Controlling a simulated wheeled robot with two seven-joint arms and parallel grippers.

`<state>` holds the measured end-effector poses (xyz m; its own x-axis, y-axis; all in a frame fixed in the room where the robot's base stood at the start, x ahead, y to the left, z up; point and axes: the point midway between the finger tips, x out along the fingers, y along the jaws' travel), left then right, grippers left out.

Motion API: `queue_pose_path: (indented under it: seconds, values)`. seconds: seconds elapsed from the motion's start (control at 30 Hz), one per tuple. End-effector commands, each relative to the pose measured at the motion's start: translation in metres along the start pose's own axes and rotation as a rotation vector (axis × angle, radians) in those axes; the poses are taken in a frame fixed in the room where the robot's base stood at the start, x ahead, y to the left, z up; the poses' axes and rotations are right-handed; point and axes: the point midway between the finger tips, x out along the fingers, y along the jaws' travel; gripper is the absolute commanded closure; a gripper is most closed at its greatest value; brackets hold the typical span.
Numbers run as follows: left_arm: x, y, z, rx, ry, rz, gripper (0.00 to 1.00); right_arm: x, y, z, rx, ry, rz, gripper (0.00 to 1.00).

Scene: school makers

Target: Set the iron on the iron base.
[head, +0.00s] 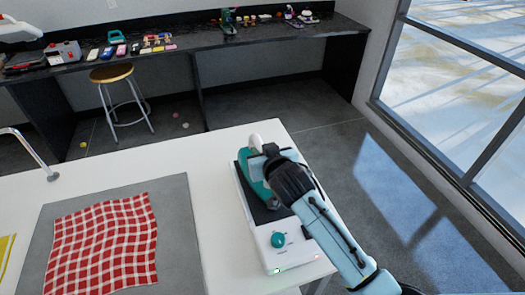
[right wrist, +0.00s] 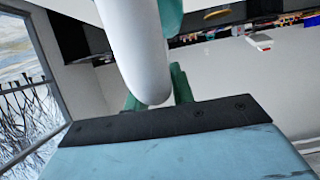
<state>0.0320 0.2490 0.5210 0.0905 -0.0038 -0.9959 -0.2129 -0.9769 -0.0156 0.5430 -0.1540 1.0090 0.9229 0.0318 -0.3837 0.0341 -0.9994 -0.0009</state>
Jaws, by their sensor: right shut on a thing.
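The iron (head: 253,184), teal with a white handle, is over the dark plate of the iron base near the table's right end. I cannot tell whether it touches the plate. The iron base (head: 290,254) is white with a teal knob at its near end. My right gripper (head: 268,155) is shut on the iron's handle, and the black wrist hides part of the iron. In the right wrist view the white handle (right wrist: 145,50) runs down in front of the gripper, with teal parts beside it. My left gripper is not in view.
A red checked cloth (head: 103,243) lies on a grey mat (head: 180,225) left of the base. A metal faucet (head: 35,152) rises at the table's left. A stool (head: 111,73) stands before a dark back counter (head: 190,50) holding small items. The white tabletop between mat and base is clear.

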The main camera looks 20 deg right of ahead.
Motion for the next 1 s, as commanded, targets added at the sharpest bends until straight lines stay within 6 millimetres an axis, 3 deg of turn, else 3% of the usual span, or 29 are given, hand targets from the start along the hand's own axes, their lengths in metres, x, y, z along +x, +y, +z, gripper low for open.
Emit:
queue_pose_path:
  seconds: [0.77, 0.8, 0.87, 1.0]
  values:
    - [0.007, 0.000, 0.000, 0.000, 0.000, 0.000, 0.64, 0.004, 0.000, 0.007, 0.001, 0.009, -0.001, 1.00]
    - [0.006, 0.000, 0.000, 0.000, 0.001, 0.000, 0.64, 0.004, 0.000, 0.007, 0.000, 0.009, -0.001, 0.72]
    - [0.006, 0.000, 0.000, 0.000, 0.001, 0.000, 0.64, 0.004, 0.000, 0.007, 0.000, 0.008, -0.001, 0.67]
    - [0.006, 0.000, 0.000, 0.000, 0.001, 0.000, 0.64, 0.004, 0.000, 0.008, 0.000, 0.005, -0.001, 0.67]
